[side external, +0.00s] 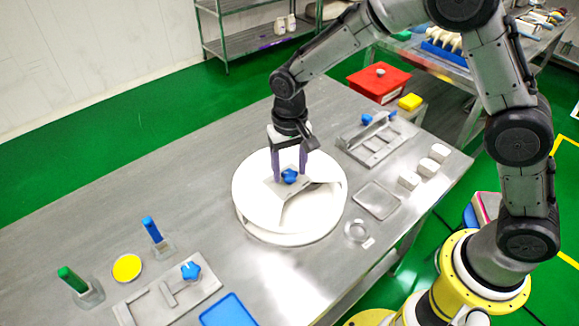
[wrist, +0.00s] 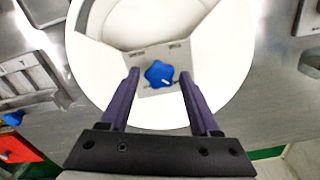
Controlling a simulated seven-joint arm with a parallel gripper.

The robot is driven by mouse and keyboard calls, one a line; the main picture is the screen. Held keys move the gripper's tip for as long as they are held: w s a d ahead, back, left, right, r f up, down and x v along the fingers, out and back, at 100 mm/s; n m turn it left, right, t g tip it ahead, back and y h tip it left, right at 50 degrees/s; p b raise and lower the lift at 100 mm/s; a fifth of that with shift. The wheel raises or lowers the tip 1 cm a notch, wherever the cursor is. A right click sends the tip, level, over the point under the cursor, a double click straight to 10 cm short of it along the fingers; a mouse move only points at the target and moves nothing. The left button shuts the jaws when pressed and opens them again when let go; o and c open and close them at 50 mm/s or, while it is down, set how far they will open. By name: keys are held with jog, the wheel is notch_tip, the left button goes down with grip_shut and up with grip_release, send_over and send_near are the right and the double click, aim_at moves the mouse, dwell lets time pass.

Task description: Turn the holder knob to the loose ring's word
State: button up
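A blue star-shaped knob (side external: 289,176) sits on a grey plate (wrist: 150,92) inside a large white round bowl (side external: 250,214). In the wrist view the knob (wrist: 159,73) has a white mark towards its lower right. Small dark labels on the plate are too small to read. My gripper (side external: 289,170) points down over the plate. Its two purple fingers stand on either side of the knob, apart, with a small gap showing at each side. A small metal ring (side external: 357,231) lies on the table right of the bowl, with a small pale tag (side external: 368,243) beside it; its word is unreadable.
Other blue knobs sit on a front-left fixture (side external: 190,271) and a back-right fixture (side external: 367,119). A square tray (side external: 376,200) and white blocks (side external: 427,168) lie at the right. Green and blue upright handles (side external: 152,229) stand at the left. The table's back-left is clear.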

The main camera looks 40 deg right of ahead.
grip_shut()
dwell(1.2)
